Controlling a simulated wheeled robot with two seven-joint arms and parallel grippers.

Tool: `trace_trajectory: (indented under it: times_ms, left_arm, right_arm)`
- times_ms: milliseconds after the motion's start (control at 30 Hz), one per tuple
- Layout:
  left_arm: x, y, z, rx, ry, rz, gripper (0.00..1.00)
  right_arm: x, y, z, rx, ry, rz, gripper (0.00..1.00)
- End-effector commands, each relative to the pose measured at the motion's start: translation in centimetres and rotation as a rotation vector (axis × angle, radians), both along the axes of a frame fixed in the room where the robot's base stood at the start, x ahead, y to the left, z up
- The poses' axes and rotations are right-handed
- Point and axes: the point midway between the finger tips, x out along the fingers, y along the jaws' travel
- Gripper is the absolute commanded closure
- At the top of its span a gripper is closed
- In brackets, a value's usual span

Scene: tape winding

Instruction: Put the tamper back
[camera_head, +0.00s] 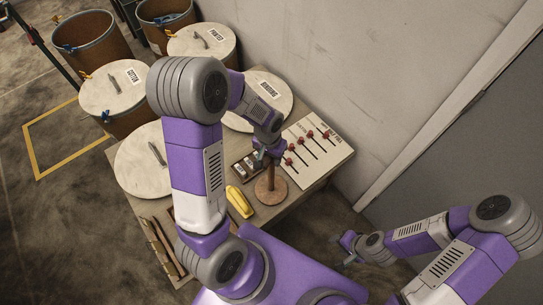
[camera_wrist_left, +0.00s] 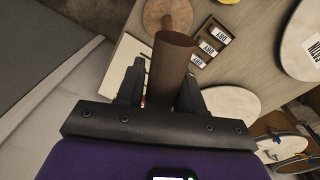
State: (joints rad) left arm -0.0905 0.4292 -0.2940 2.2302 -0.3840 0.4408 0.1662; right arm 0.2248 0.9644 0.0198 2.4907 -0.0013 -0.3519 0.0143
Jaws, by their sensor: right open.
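My left gripper (camera_head: 268,152) is over the table, above a round brown wooden base with an upright peg (camera_head: 271,191). In the left wrist view a dark brown cylinder, which I take for the tamper (camera_wrist_left: 173,65), sits between the fingers of the left gripper (camera_wrist_left: 160,85); they appear closed around it. Its lower end is hidden by the gripper body. The wooden base (camera_wrist_left: 155,14) shows beyond the cylinder; whether they touch is unclear. My right gripper (camera_head: 345,246) is open and empty, off the table at the right.
A white panel with red knobs (camera_head: 327,158) lies right of the base. Small labelled blocks (camera_head: 240,170) and a yellow object (camera_head: 239,202) lie to its left. Round white lids (camera_head: 140,170) and drums (camera_head: 90,40) stand to the left and behind. A wall closes the back.

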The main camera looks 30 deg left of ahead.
Motion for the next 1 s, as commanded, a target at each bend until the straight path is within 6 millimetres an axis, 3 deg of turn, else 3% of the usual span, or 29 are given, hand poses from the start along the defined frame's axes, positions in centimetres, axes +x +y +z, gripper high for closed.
trace_trajectory:
  times_ms: [33,133,500,1000]
  left_arm:
    - [0.0,0.0,0.0,0.0,0.001,0.0,0.55]
    - [0.0,0.0,0.0,0.0,0.001,-0.001,0.4]
    - [0.0,0.0,0.5,0.0,0.001,-0.001,0.4]
    - [-0.3,0.5,10.3,-0.001,-0.003,-0.001,0.4]
  right_arm:
    - [0.0,0.0,0.0,0.0,0.0,0.0,0.57]
    - [0.0,0.0,0.0,0.0,0.0,0.0,0.57]
    - [0.0,0.0,0.4,0.0,0.0,0.0,0.57]
    - [0.0,0.0,3.3,0.0,0.0,0.0,0.57]
